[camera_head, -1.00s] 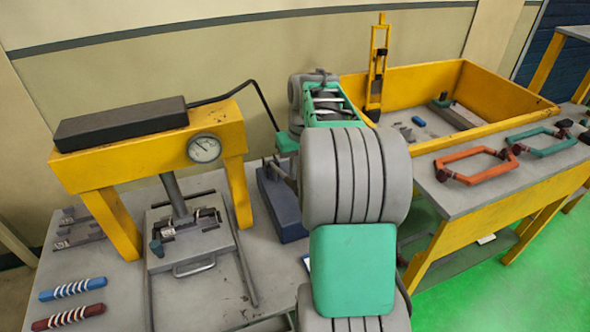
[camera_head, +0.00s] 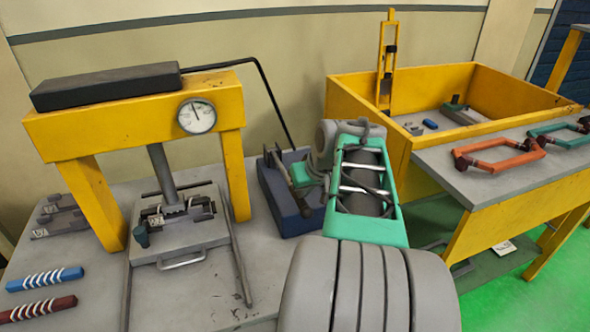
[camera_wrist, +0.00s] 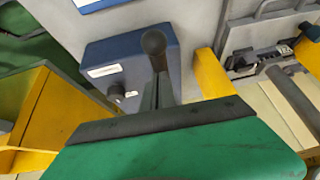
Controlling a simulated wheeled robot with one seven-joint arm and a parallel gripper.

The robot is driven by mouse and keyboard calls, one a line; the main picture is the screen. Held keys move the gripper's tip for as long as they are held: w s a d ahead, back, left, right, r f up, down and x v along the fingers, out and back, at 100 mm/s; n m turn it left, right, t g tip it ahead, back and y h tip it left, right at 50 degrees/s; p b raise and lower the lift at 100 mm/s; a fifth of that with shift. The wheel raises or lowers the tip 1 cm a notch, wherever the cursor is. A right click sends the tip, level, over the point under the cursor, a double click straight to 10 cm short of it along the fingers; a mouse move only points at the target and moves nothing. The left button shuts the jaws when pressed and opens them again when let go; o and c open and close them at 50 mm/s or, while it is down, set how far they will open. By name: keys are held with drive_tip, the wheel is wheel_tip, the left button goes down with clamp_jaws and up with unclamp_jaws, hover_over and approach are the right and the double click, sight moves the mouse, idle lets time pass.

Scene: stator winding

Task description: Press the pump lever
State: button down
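The pump is a blue box (camera_head: 280,208) on the grey bench, right of the yellow press frame. Its lever (camera_head: 277,168) rises at the left of my gripper in the head view. In the wrist view the blue pump body (camera_wrist: 128,72) shows with a white label, and the lever ends in a round dark knob (camera_wrist: 153,42) pointing toward the camera. My gripper (camera_head: 305,174) is at the pump, close to the lever. Its green body and dark edge fill the lower wrist view. I cannot tell whether the fingers are apart or whether they touch the lever.
The yellow press (camera_head: 135,122) with a round gauge (camera_head: 197,116) stands left of the pump. A black hose (camera_head: 268,85) arches behind. A yellow-walled bin (camera_head: 455,85) stands right, with orange (camera_head: 498,155) and teal (camera_head: 555,135) handled frames on the side table.

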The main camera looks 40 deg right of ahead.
sight(305, 201)
drive_tip(key=f, duration=0.1)
drive_tip(key=f+b, duration=0.1)
drive_tip(key=f, duration=0.1)
drive_tip(key=shift+s+a+f+b, duration=0.1)
drive_tip(key=shift+s+f+b, duration=0.15)
drive_tip(key=shift+b, duration=0.15)
drive_tip(key=shift+s+a+f, duration=0.15)
drive_tip(key=shift+f, duration=0.25)
drive_tip(key=w+d+r+p+v, duration=0.1)
drive_tip(key=p+v, duration=0.2)
drive_tip(key=v, duration=1.1)
drive_tip(key=shift+r+p, duration=0.25)
drive_tip(key=shift+p, duration=0.1)
drive_tip(key=shift+d, duration=0.1)
drive_tip(key=shift+w, duration=0.1)
